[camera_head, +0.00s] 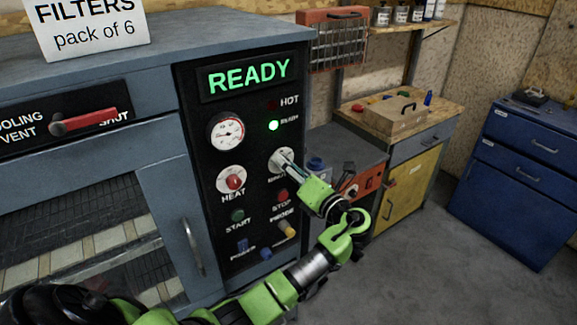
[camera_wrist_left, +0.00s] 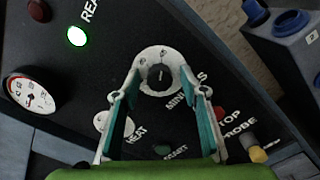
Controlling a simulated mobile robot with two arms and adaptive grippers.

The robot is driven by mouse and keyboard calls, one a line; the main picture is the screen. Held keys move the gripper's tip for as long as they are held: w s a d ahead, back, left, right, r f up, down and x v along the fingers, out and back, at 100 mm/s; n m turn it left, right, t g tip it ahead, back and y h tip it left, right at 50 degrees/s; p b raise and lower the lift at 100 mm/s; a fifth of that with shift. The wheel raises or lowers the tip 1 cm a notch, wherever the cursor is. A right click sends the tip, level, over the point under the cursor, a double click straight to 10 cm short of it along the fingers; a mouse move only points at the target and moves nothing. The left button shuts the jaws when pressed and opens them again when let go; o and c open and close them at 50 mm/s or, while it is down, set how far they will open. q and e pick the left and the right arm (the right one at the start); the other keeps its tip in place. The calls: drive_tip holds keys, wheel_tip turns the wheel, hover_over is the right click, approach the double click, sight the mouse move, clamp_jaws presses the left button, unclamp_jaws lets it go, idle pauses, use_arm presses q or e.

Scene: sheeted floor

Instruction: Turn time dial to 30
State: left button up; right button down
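The time dial (camera_head: 278,157) is a pale round face on the black control panel, below the lit green lamp. In the left wrist view the dial (camera_wrist_left: 160,58) shows a dark knob at its centre and a partly covered label starting "MIN". The setting of its pointer is too small to read. My left gripper (camera_head: 287,163) is at the dial in the head view. In the left wrist view my left gripper (camera_wrist_left: 159,78) is open, with one finger on each side of the knob. I cannot tell whether the fingers touch it. My right gripper is not in view.
The panel has a READY display (camera_head: 249,76), a gauge (camera_head: 226,131), a red HEAT knob (camera_head: 235,182), a green START button (camera_head: 237,215) and a red STOP button (camera_head: 281,196). The oven door handle (camera_head: 193,247) sticks out at left. A workbench (camera_head: 440,110) stands at right.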

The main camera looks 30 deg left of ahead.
use_arm(q)
drive_tip(key=c, duration=1.1)
drive_tip(key=shift+n, duration=0.3)
drive_tip(key=shift+c, duration=0.2)
drive_tip(key=shift+n+p, duration=0.8)
drive_tip(key=shift+n, duration=4.7)
drive_tip(key=o, duration=1.1)
drive_tip(key=shift+o, duration=0.2)
